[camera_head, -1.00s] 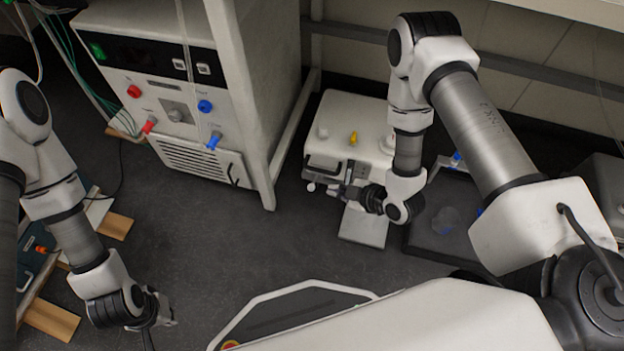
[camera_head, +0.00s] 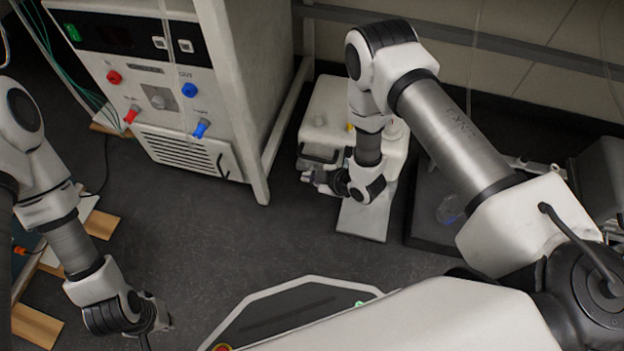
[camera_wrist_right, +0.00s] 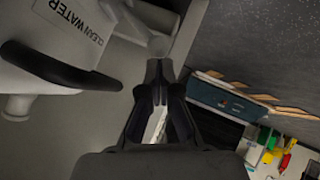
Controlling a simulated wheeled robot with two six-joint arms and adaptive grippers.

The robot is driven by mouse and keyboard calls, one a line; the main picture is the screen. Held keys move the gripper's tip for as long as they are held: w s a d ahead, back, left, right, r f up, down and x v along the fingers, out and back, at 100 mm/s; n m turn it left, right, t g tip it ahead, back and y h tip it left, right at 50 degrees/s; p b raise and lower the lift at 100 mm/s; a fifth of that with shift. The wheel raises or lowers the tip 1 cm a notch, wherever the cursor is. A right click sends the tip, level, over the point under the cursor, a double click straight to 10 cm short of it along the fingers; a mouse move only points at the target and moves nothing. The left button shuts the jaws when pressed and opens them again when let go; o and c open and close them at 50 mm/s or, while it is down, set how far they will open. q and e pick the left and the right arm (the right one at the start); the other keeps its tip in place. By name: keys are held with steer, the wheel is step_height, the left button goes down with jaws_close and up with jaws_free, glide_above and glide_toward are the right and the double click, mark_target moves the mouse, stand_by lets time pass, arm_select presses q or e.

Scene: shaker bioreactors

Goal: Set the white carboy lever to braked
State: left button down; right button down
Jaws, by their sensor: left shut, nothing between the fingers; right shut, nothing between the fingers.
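The white carboy (camera_head: 325,100) stands at the back centre of the head view, partly behind my right arm. In the right wrist view, the white carboy (camera_wrist_right: 40,85) fills the upper left, with its CLEAN WATER label and black handle (camera_wrist_right: 65,70). A small pale round part (camera_wrist_right: 160,45), perhaps the lever end, shows just beyond my right fingertips; I cannot tell its setting or whether they touch. My right gripper (camera_head: 309,178) is shut and empty, low at the carboy's front. Its fingers also show in the wrist view (camera_wrist_right: 158,72). My left gripper (camera_head: 163,320) is shut and empty, far from the carboy.
A white control unit (camera_head: 150,90) with red and blue fittings stands left of the carboy, with a white post (camera_head: 240,110) between them. A black tray (camera_head: 430,228) lies to the right. Wooden strips (camera_head: 100,223) lie at left. The centre floor is clear.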

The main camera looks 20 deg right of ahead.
steer(key=shift+s+a+f+n+t, duration=0.2)
steer(key=shift+s+f+n+t, duration=0.1)
steer(key=shift+f+t, duration=0.15)
stand_by(0.7)
steer(key=f+n+t, duration=0.1)
steer(key=f+t+h, duration=0.1)
steer(key=f, duration=0.1)
steer(key=s+a+f+n+t, duration=0.1)
steer(key=shift+s+f+n+t+h, duration=0.1)
steer(key=shift+f+n+t+h, duration=0.05)
steer(key=shift+n+t+h, duration=0.2)
steer(key=shift+r+p, duration=0.8)
steer(key=shift+p, duration=0.05)
